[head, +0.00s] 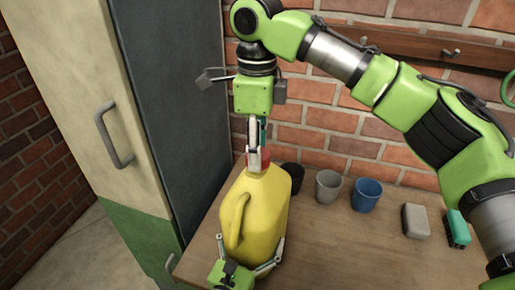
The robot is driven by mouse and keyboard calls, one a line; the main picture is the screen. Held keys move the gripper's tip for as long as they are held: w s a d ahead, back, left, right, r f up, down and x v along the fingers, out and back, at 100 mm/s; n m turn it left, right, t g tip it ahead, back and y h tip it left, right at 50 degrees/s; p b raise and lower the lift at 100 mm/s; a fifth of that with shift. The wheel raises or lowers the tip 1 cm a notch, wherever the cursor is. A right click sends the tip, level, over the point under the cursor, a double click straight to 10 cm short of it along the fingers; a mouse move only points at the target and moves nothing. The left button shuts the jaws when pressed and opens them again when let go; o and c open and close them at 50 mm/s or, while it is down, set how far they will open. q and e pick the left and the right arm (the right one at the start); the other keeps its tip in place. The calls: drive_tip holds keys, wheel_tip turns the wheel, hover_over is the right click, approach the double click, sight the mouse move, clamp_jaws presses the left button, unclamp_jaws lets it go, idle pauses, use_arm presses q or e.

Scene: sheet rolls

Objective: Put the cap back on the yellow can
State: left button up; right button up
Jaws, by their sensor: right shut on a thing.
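The yellow can (262,215) stands upright near the left end of the wooden table, its moulded handle on the left. My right gripper (257,160) points down over the can's top and is shut on the red cap (266,158), which is at the can's neck. The fingers hide much of the cap, and I cannot tell whether it is seated. My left gripper (249,254) is low at the can's near side. Its fingers are spread wide, one on each side of the lower body; whether they touch it is unclear.
A black cup (292,177), a grey cup (328,186) and a blue cup (366,195) stand right of the can. A grey block (415,221) and a teal brush (457,229) lie farther right. A cabinet (150,120) stands at left. The table's front middle (350,250) is clear.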

drive_tip(key=o, duration=0.7)
drive_tip(key=shift+o, duration=0.2)
drive_tip(key=shift+r, duration=0.1)
drive_tip(key=shift+r, duration=2.2)
drive_tip(key=shift+c, duration=0.2)
